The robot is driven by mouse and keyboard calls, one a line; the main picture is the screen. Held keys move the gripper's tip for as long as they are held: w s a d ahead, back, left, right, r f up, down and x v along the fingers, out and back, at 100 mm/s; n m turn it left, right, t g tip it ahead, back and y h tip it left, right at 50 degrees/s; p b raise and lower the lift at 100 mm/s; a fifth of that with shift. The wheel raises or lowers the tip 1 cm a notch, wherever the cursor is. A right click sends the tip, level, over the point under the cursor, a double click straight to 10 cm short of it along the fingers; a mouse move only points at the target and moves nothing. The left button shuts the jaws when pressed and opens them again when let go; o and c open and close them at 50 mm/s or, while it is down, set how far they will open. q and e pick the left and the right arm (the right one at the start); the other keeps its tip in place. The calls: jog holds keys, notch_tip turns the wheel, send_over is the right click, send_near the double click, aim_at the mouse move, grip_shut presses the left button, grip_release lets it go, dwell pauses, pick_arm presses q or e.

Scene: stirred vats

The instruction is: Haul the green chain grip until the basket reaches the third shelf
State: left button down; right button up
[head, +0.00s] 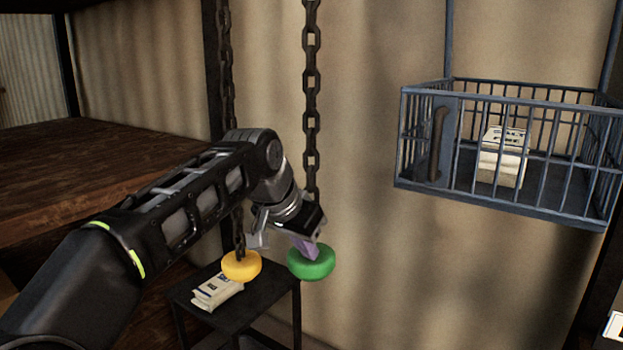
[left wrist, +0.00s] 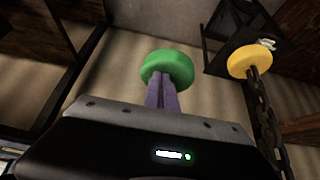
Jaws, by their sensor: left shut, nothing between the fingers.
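The green chain grip (head: 311,262) is a round green ring at the lower end of a dark hanging chain (head: 311,95). My left gripper (head: 308,250) is at the green grip, its purple fingers shut together with nothing between them. In the left wrist view the fingertips (left wrist: 162,84) reach the front of the green grip (left wrist: 167,68); I cannot tell whether they touch it. The blue barred basket (head: 500,195) hangs at the right with a white packet (head: 502,157) in it. The shelf levels cannot be made out. My right gripper is not in view.
A yellow grip (head: 241,265) hangs on a second chain (head: 226,80) just left of the green one, above a small dark table (head: 272,294) with a pale packet (head: 217,291). A wooden surface (head: 90,175) lies at the left. The space between green grip and basket is clear.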

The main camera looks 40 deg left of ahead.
pick_arm(q)
notch_tip(320, 180, up, 3)
jog(key=shift+r+p, duration=0.1)
jog(key=shift+p, duration=1.05)
jog(key=shift+r+p, duration=0.45)
jog(key=shift+r, duration=0.4)
